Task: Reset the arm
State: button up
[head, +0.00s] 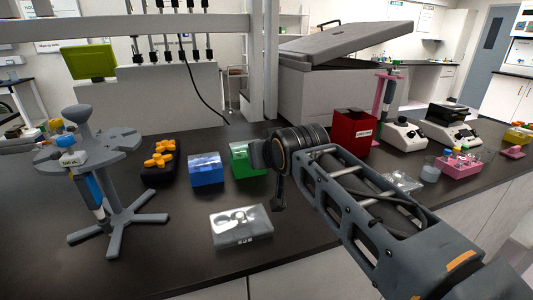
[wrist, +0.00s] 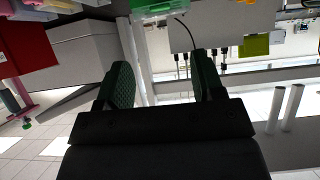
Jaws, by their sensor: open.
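My arm reaches in from the lower right of the head view, over the black bench (head: 150,270). My gripper (head: 261,155) is at its far end, in front of the green box (head: 241,160) and partly covering it. In the wrist view, which is turned upside down, my gripper (wrist: 160,82) has its two dark fingers well apart, with nothing between them. The fingers point toward the back of the bench, where the white machine (wrist: 192,33) stands. In the head view the fingertips are hard to make out.
A pipette stand (head: 88,150), a black rack with orange pieces (head: 160,165), a blue box (head: 207,170) and a clear-lidded case (head: 240,226) are left of my arm. A red bin (head: 352,133), a pink rack (head: 460,166) and instruments stand to the right.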

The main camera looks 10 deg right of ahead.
jog(key=s+d+f+g+p, duration=0.1)
jog(key=s+f+g+p, duration=0.1)
jog(key=s+g+p, duration=0.2)
jog(key=s+d+f+m+g+h+p, duration=0.1)
jog(key=s+d+f+g+p, duration=0.1)
jog(key=s+p, duration=0.8)
jog(key=shift+s+d+f+g+p, duration=0.35)
jog(key=shift+f+g+p, duration=0.4)
jog(key=shift+g+p, duration=0.5)
jog(key=shift+a, duration=0.1)
